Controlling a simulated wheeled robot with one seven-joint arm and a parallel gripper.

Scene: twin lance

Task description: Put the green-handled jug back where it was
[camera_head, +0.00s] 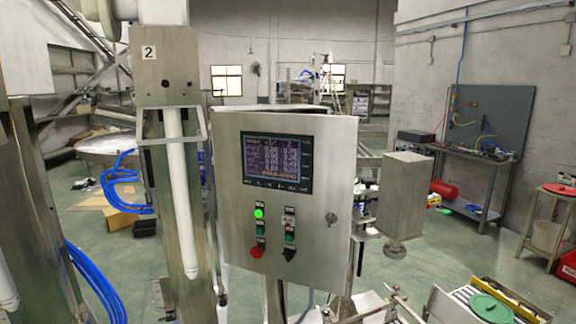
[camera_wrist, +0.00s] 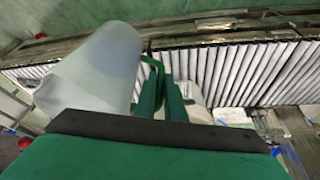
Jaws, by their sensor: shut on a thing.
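In the wrist view, a translucent, whitish jug (camera_wrist: 98,72) is tilted to the left of my gripper (camera_wrist: 162,90). Its green handle (camera_wrist: 158,72) runs between the two green fingers, which are shut on it. The jug is above or in front of a roller conveyor, and I cannot tell whether it touches anything below. The fingers and the dark gripper edge hide part of the handle and the jug's near end.
The roller conveyor (camera_wrist: 235,72) with a metal rail crosses the wrist view. A pale object (camera_wrist: 196,112) lies right of the fingers, partly hidden. In the head view, a control cabinet (camera_head: 285,222) stands in the middle, and a green disc (camera_head: 490,308) lies over rollers at lower right.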

